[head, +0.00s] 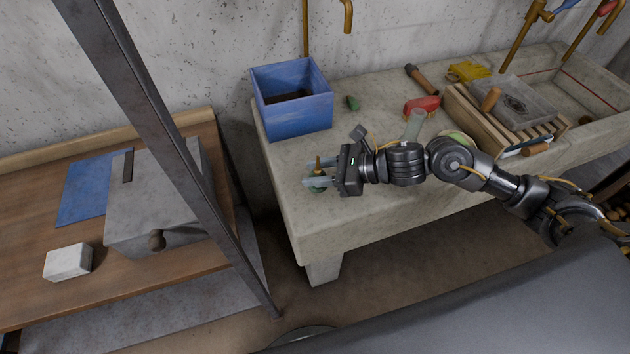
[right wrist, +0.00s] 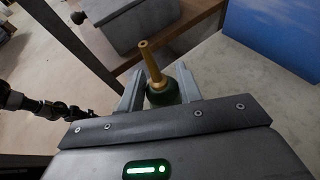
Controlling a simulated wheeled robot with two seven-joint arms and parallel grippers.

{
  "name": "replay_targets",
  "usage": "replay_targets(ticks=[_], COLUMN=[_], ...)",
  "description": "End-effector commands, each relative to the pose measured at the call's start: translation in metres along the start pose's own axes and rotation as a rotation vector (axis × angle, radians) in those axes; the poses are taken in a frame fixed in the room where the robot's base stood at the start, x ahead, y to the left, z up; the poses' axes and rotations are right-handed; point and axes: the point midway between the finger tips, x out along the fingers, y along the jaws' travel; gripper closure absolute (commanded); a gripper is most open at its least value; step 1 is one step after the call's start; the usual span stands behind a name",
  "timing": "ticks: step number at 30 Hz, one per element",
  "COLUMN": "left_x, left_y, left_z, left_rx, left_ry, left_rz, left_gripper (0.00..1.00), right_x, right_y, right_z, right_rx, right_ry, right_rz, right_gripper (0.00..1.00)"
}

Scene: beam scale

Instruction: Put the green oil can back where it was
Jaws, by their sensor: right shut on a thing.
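The green oil can (head: 318,184) has a brass spout. It is between the fingers of my right gripper (head: 318,173), which is shut on it, near the left end of the stone counter (head: 290,210). In the right wrist view the can (right wrist: 162,92) stands between the two fingertips of the gripper (right wrist: 160,90) with its spout pointing up. The fingers hide part of its body. I cannot tell whether its base touches the counter.
A blue box (head: 297,118) stands behind the can. A small green object (head: 352,103), a red object (head: 422,106) and a wooden slatted crate (head: 480,120) are farther right. A wooden table (head: 30,210) with a grey box (head: 150,205) is at left, behind a metal post (head: 165,140).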

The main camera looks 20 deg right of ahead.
Motion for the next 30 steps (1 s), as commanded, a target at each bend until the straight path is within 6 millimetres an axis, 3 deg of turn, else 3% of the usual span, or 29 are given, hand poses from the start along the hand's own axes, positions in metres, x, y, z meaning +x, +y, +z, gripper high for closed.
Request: replay_targets(ticks=[7,22,23,27,30], left_x=[0.013,0.018,0.017,0.017,0.017], left_y=[0.000,-0.004,-0.005,-0.009,-0.011], left_z=[0.001,0.001,0.001,0.001,0.001], left_rx=[0.000,0.001,0.002,0.004,0.004], left_ry=[0.000,0.000,0.000,0.000,0.000], left_rz=[0.000,-0.005,-0.007,-0.011,-0.013], left_gripper=[0.51,0.51,0.51,0.51,0.51], right_x=[0.018,0.020,0.020,0.020,0.020], right_y=[0.000,0.000,0.000,0.000,0.000], right_z=[-0.031,-0.036,-0.035,-0.035,-0.035], right_rx=[0.002,0.000,0.000,0.001,0.001], right_ry=[0.000,-0.001,-0.001,0.000,0.000], right_rz=[0.001,0.000,0.000,0.001,0.001], right_gripper=[0.89,0.89,0.63,0.44,0.44])
